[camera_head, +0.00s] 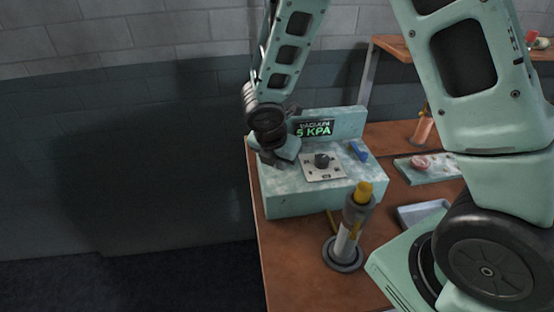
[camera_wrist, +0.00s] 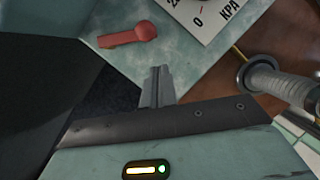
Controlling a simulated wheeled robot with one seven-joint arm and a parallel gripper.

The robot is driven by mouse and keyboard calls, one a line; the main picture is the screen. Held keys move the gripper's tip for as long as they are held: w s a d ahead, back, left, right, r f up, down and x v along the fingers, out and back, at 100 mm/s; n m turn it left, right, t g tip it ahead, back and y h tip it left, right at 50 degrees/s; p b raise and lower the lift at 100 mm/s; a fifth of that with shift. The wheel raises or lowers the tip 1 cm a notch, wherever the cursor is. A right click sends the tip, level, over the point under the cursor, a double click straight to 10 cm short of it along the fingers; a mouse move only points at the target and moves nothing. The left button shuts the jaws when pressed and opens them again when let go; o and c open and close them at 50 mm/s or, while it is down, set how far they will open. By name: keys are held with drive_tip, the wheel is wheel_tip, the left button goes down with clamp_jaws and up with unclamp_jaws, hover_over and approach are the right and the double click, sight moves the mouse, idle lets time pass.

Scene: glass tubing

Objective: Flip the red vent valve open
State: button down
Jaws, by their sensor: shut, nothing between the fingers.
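The red vent valve (camera_wrist: 128,35) is a small red lever with a round hub, lying flat on the pale teal top of the vacuum unit (camera_head: 300,203). In the wrist view its handle points left and slightly down, with the hub at its right end. My gripper (camera_wrist: 158,88) is shut and empty, below and right of the valve in that view, apart from it in the picture. In the head view my gripper (camera_head: 275,158) is over the unit's left end, and the red valve cannot be made out there.
The unit has a dial plate with a dark knob (camera_head: 322,162), a blue lever (camera_head: 358,151) and a lit display reading 5 KPA (camera_head: 314,129). A stand holding a yellow-topped cylinder (camera_head: 346,238) is in front. A grey tray (camera_head: 422,212) lies right. Left of the table is open floor.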

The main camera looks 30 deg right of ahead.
drive_tip(key=s+v, duration=0.1)
drive_tip(key=v, duration=0.9)
drive_tip(key=shift+a, duration=0.3)
